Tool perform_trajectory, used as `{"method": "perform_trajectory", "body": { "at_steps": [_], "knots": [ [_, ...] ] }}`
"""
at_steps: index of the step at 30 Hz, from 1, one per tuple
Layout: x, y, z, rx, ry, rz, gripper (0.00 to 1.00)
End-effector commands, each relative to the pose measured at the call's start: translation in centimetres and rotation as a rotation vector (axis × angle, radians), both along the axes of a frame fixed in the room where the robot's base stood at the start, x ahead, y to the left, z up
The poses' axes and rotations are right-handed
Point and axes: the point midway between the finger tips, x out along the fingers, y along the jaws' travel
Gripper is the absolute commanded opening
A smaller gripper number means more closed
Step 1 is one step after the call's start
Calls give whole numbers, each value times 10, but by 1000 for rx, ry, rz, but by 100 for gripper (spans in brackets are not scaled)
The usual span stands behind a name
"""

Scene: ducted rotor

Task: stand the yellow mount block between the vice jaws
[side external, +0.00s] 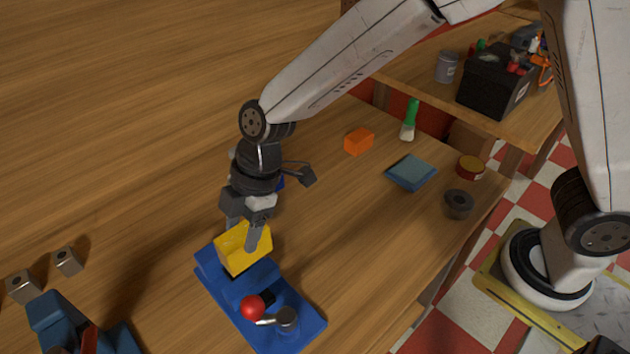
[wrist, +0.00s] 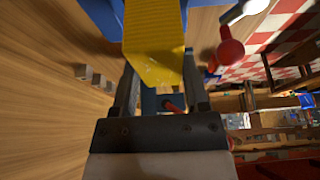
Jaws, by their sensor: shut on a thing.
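The yellow mount block (side external: 240,250) is held in my gripper (side external: 246,238), whose two fingers close on its sides. It also shows in the wrist view (wrist: 153,48), between the fingers. The blue vice (side external: 298,330) lies under it on the wooden bench, with a red ball (side external: 253,307) and a grey metal knob (side external: 287,319) toward its near end. The block is over the far part of the vice. Its lower edge overlaps the blue body in the side view, and I cannot tell whether it touches or sits between the jaws.
Two metal blocks (side external: 67,262) and a blue device (side external: 58,318) with red parts stand at lower left. An orange block (side external: 359,141), green-handled brush (side external: 410,119), blue-grey block (side external: 411,173), tin (side external: 470,166) and dark ring (side external: 458,204) lie right.

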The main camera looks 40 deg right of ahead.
Motion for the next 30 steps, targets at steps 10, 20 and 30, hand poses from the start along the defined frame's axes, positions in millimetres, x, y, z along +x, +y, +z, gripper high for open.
{"method": "perform_trajectory", "body": {
  "at_steps": [10, 20, 30],
  "knots": [
    [18, 11, -25, 0, 0, -1, 0],
    [21, 13, -29, 1, -1, 0, 0],
    [23, 15, -61, 2, 1, -1, 0]
  ]
}}
